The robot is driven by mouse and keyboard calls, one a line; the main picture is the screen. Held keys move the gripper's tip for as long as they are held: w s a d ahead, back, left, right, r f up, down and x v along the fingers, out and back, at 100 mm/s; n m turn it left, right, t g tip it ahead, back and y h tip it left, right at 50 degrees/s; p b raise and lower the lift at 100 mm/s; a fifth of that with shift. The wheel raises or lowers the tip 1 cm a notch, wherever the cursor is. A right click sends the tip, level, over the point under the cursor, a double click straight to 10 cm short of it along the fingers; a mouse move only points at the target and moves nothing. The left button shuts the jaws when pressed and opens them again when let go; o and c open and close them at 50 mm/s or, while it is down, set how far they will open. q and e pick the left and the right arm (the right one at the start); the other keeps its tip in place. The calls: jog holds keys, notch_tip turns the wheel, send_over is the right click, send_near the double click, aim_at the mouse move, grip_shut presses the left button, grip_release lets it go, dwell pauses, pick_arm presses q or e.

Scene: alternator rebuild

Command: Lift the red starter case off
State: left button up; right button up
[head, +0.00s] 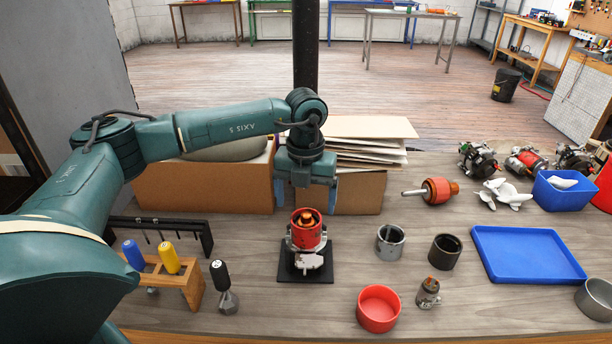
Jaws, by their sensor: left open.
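The red starter case (307,236) stands upright on a silver metal housing (309,262), on a black square base (287,274) in the middle of the workbench. A copper-coloured part (306,217) shows in its open top. My left gripper (305,199) points down above and slightly behind the case, with its fingers apart on either side. It is open and empty, and I see no contact with the case. My right gripper is not in view.
A cardboard box (205,188) and stacked boards stand behind. Wooden rack (193,290) with screwdrivers is left.

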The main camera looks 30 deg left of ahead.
aim_at(306, 215)
pick_arm(q)
jog(key=shift+f, duration=3.1)
jog(key=c, duration=1.6)
jog(key=shift+r+p, duration=0.35)
jog(key=shift+p, duration=0.15)
jog(key=shift+r+p, duration=0.4)
jog(key=shift+r, duration=0.15)
jog(key=shift+r, duration=0.1)
